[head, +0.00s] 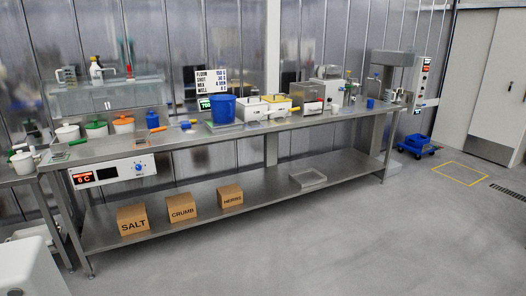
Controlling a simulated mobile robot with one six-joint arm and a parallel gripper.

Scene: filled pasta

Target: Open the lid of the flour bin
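I cannot pick out for certain which container is the flour bin; no label reading flour bin is legible. A row of small tubs stands at the left end of the long steel table: a white tub (68,133), a green-lidded tub (96,129) and an orange-lidded tub (123,125). A large white rounded shape (30,262) is cut off at the lower left corner; I cannot tell what it is. My gripper is not in view.
The steel table (330,119) runs along the wall. It carries a blue bucket (221,110), white boxes (251,109) and machines. Boxes marked salt (132,219), crumb (182,207) and herbs (230,197) sit on its lower shelf. The grey floor (350,245) in front is clear.

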